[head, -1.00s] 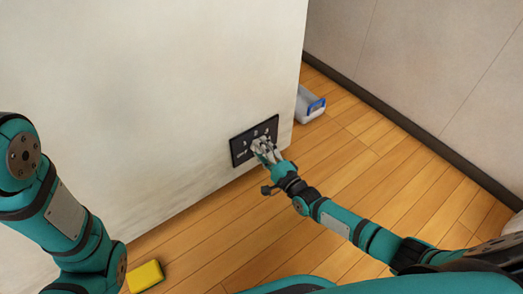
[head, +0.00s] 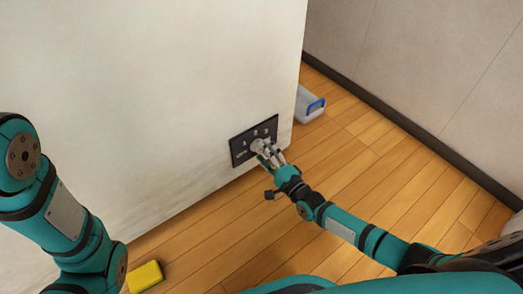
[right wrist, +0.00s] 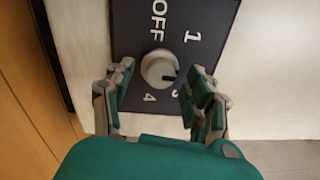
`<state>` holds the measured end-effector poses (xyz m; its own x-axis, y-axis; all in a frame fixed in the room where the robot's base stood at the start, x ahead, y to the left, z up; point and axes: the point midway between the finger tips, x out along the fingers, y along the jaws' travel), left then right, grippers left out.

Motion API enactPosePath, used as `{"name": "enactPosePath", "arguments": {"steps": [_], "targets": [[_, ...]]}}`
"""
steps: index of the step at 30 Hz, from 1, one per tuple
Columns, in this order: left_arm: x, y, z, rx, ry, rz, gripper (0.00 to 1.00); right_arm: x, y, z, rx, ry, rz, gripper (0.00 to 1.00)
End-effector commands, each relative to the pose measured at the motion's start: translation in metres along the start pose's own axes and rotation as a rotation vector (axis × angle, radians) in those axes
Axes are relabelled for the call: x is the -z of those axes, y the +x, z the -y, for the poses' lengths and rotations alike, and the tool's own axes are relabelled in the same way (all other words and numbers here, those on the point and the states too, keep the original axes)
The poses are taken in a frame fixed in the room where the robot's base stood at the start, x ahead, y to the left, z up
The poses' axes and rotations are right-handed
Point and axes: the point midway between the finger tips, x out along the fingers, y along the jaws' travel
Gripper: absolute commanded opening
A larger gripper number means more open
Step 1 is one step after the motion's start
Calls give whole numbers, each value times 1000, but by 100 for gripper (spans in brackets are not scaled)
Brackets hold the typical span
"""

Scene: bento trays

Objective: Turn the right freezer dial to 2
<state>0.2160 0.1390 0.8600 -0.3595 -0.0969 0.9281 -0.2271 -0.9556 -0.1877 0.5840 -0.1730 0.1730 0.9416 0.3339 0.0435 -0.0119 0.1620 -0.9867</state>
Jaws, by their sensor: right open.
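The freezer dial (head: 257,145) is a round grey knob on a dark panel (head: 236,149) low on the white freezer side. In the right wrist view the dial (right wrist: 158,67) has OFF above it, 1 at upper right and 4 below. A part-covered number shows at lower right; the 2 is not visible there. The dark pointer mark is on the knob's right side, tilted slightly down. My right gripper (head: 272,155) is open at the panel; in the wrist view its fingers (right wrist: 158,82) stand either side of the knob, apart from it. My left gripper is out of view.
A yellow block (head: 145,276) lies on the floor at lower left. The wooden floor right of my right arm is clear up to the wall.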

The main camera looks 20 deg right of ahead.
Motion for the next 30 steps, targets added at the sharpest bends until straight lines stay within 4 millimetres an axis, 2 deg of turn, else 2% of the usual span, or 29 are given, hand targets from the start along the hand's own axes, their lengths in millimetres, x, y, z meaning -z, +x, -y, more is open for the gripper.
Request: {"name": "enactPosePath", "arguments": {"steps": [9,15,20,30], "targets": [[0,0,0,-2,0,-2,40,0,-70,-2,-5,1,0,55],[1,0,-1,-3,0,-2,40,0,-96,-1,-2,0,0,55],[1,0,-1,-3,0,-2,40,0,-104,0,-1,0,-1,55],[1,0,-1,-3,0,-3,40,0,-104,0,0,0,0,55]]}}
